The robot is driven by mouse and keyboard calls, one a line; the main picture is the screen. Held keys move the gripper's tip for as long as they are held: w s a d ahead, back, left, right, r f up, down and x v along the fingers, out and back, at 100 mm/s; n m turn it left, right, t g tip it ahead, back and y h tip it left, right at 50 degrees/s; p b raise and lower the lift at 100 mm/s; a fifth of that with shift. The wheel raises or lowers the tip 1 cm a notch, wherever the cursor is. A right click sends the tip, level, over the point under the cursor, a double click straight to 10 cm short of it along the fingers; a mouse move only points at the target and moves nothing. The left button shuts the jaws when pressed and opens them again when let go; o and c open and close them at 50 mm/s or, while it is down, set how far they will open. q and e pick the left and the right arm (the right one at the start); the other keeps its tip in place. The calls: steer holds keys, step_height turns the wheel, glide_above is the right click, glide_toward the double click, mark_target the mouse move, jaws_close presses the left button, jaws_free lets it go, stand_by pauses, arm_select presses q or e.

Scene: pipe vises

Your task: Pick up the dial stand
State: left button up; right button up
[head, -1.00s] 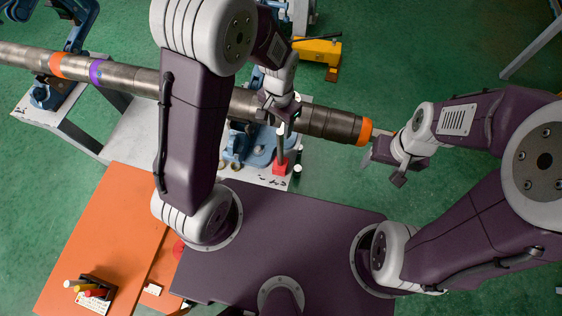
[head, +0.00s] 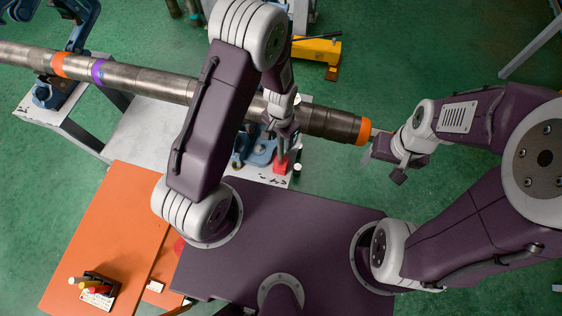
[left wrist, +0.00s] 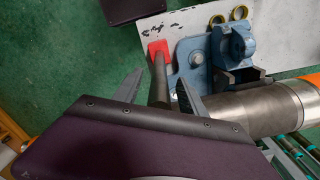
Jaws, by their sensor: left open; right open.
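The dial stand has a red base (head: 281,167) on the light bench plate, below the pipe in the head view. In the left wrist view its red base (left wrist: 158,47) carries a dark grey post (left wrist: 160,82) that reaches toward my gripper. My left gripper (head: 279,136) is open above the stand. In the left wrist view its two fingers (left wrist: 158,95) are on either side of the post, with visible gaps. The post's near end is hidden by the gripper body. My right gripper (head: 385,163) is open and empty, beside the pipe's orange end.
A long steel pipe (head: 140,79) crosses close by the stand. A blue vise (left wrist: 195,60) stands right beside the red base. An orange table (head: 105,235) at lower left holds a small rack with several coloured handles (head: 97,284). Green floor is free at right.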

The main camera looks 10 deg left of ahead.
arm_select(q)
jaws_close()
steer(key=shift+r, duration=0.1)
stand_by(1.2)
